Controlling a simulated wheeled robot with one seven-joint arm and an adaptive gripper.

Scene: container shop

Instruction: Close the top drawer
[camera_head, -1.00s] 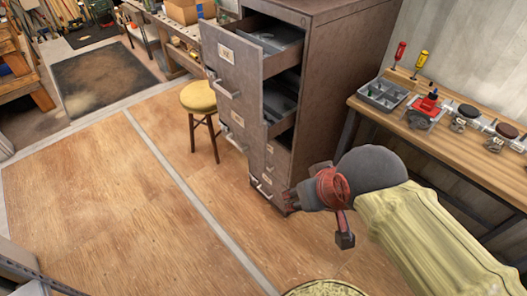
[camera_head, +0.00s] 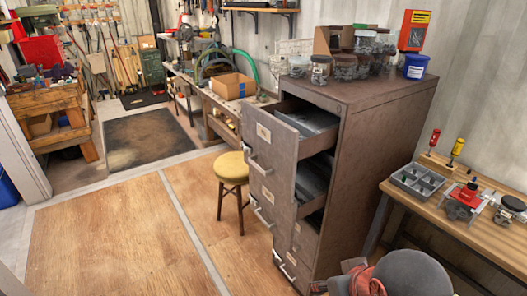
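A tall brown-grey metal filing cabinet (camera_head: 362,150) stands right of centre. Its top drawer (camera_head: 270,143) is pulled out toward the left, with dark contents showing inside and a bar handle on its front. The second drawer (camera_head: 268,200) below is also pulled out, and dark contents show in it. The lower drawers look shut or nearly so. My gripper (camera_head: 335,284) is at the bottom edge, low in front of the cabinet and well below the top drawer.
Jars, boxes and a blue tub (camera_head: 415,66) stand on the cabinet top. A yellow-topped stool (camera_head: 231,167) is left of the drawers. A wooden workbench (camera_head: 440,209) with tools is at the right. The wooden floor (camera_head: 100,235) at the left is clear.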

